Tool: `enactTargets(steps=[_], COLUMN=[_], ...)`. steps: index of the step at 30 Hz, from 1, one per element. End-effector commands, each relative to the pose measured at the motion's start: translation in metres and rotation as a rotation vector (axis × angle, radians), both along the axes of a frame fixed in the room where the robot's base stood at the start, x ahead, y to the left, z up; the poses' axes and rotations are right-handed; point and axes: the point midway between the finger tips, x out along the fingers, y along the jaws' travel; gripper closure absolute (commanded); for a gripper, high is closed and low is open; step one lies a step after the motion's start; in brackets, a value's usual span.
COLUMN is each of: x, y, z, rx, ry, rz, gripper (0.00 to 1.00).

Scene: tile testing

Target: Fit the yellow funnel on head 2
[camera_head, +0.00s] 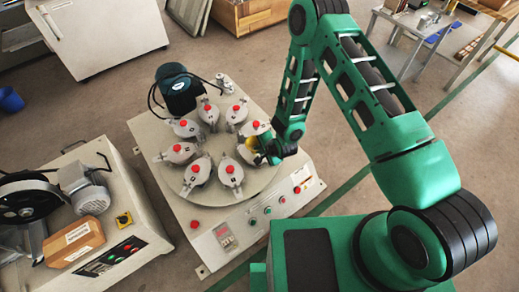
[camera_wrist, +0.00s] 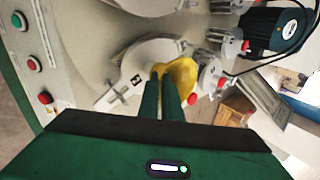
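The yellow funnel (camera_wrist: 184,75) is at my gripper's fingertips (camera_wrist: 162,82). The fingers are close together with yellow between them, so they look shut on it. The funnel overlaps a grey head (camera_wrist: 132,72) whose turned dark label looks like a 2. I cannot tell whether the funnel is seated on that head or just above it. In the head view the yellow funnel (camera_head: 263,147) shows at the right side of the ring of heads, partly hidden by my gripper (camera_head: 272,153).
Several grey heads with red knobs, such as one at the front (camera_head: 230,176), stand close around on the round turntable (camera_head: 212,195). A dark green motor (camera_head: 180,92) with cables stands behind. The machine's front panel (camera_head: 258,215) has buttons. Another machine (camera_head: 110,215) stands left.

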Motion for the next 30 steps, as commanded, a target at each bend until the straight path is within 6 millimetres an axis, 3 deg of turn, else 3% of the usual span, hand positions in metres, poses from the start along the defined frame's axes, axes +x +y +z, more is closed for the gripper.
enactTargets(steps=[28,30], x=[0.0002,0.0001], y=[-0.0004,-0.0004], z=[-0.0078,-0.0077], rx=[0.000,0.000], ry=[0.000,0.000], rz=[0.000,0.000], gripper=[1.00,0.79])
